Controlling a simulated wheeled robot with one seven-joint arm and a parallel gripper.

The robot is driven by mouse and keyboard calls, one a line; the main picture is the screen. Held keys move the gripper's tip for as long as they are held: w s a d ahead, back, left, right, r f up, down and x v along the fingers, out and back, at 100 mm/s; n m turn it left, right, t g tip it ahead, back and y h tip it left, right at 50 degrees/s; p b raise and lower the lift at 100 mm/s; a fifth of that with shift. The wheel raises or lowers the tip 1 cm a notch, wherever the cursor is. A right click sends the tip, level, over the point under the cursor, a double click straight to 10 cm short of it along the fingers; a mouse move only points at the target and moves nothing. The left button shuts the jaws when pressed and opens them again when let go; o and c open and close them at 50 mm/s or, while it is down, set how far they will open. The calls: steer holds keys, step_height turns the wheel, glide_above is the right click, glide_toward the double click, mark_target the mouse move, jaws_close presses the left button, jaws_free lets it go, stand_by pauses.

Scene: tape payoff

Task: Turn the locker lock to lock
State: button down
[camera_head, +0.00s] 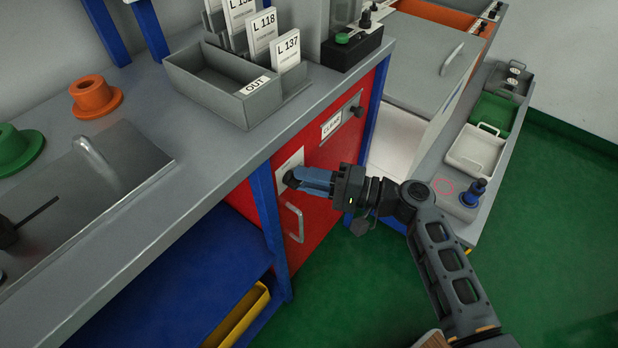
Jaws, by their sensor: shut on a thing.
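The red locker door (319,147) is under the right end of the grey bench. On its left part is a pale lock plate (283,163). My gripper (294,180) reaches in from the right, with its blue fingers at the plate. The fingers are shut on the dark lock knob (288,179), which is mostly hidden behind them, so its turn angle cannot be told. A grey door handle (294,222) hangs just below the fingers. The door looks closed.
A sign reading CLEAR (331,125) and a dark knob (357,111) are on the door's upper right. A low side bench (468,211) with bins stands right of my arm. Green floor below is open.

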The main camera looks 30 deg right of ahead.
steer(key=shift+w+a, duration=0.15)
steer(key=c, duration=1.1)
jaws_free()
steer(key=shift+c, duration=0.2)
steer(key=v, duration=0.8)
steer(key=shift+f, duration=0.1)
